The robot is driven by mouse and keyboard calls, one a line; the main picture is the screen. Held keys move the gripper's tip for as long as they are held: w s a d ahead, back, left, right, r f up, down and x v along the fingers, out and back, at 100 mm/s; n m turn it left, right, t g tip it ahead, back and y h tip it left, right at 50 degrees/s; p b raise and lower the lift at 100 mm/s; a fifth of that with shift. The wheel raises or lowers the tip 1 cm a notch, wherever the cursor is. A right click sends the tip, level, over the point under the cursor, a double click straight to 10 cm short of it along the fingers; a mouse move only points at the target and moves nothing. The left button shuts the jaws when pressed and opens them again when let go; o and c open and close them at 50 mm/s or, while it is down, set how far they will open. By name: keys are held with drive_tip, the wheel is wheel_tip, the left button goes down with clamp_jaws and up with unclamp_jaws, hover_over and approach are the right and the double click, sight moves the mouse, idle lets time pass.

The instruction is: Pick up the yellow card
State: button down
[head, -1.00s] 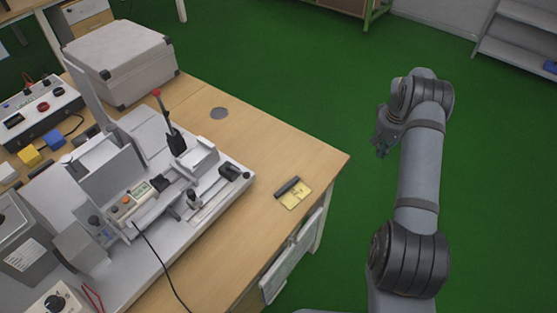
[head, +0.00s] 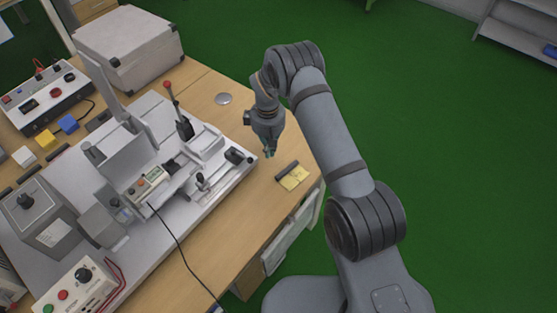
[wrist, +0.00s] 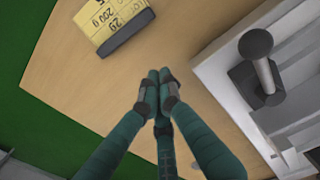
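The yellow card (head: 295,179) lies on the wooden table near its right edge, with a dark bar (head: 286,169) along one side. In the wrist view the card (wrist: 103,20) is at the top, left of centre, with dark printing on it; the dark bar (wrist: 127,33) covers or borders its lower right side. My gripper (head: 269,153) is above the table, just left of the card in the head view. In the wrist view my gripper (wrist: 158,90) has its green fingers drawn together at the tips, with nothing seen between them. It is apart from the card.
A large grey test machine (head: 130,205) with levers stands left of my gripper; its black knob (wrist: 257,60) is close on the right in the wrist view. A grey case (head: 130,50) stands at the back. The wooden table (wrist: 70,75) around the card is clear.

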sight(280, 168)
wheel_tip(280, 168, down, 4)
drive_tip(key=shift+r+p, duration=0.25)
drive_tip(key=shift+p, duration=0.1)
drive_tip(key=s+d+p, duration=0.2)
drive_tip(key=shift+d+r, duration=0.1)
drive_tip(key=shift+d, duration=0.25)
drive_tip(key=shift+s+d+p, duration=0.2)
drive_tip(key=shift+d+p, duration=0.05)
drive_tip(key=shift+p, duration=0.1)
drive_tip(key=shift+d, duration=0.1)
